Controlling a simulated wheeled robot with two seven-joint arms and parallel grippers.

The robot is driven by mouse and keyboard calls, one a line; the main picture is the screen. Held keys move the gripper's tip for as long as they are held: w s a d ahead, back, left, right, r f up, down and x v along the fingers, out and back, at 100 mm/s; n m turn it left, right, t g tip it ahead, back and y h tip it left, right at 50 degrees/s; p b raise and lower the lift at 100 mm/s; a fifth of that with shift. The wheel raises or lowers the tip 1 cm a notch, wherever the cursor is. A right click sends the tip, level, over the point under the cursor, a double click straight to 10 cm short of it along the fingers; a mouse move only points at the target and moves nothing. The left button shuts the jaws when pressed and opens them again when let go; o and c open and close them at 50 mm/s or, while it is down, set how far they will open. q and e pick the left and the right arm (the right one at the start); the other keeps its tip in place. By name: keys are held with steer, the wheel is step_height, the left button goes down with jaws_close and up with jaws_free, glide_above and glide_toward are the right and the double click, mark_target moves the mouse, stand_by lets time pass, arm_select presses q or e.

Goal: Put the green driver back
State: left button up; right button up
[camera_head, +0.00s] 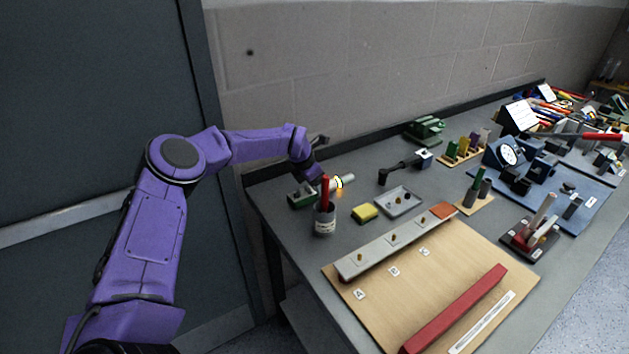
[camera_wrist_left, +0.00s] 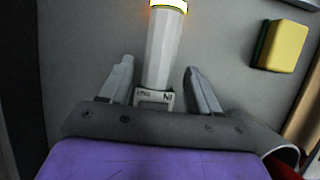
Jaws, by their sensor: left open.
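A wooden rack (camera_head: 462,156) holds upright handles, including a green one (camera_head: 451,149) at its left end. It looks like a driver, but I cannot tell for sure. Two more dark green handles (camera_head: 477,182) stand on a small wooden base. My left gripper (camera_head: 322,181) is over the bench's far left part. In the left wrist view its fingers (camera_wrist_left: 159,72) are open on either side of a pale cylinder (camera_wrist_left: 162,50) with a glowing yellow ring. The cylinder also shows in the head view (camera_head: 348,178). I cannot tell whether the fingers touch it. My right gripper is not in view.
A wooden board (camera_head: 430,282) fills the near bench.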

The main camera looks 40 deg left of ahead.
arm_select(q)
steer(key=b+v, duration=0.2)
steer(key=v, duration=1)
steer(key=shift+f, duration=0.15)
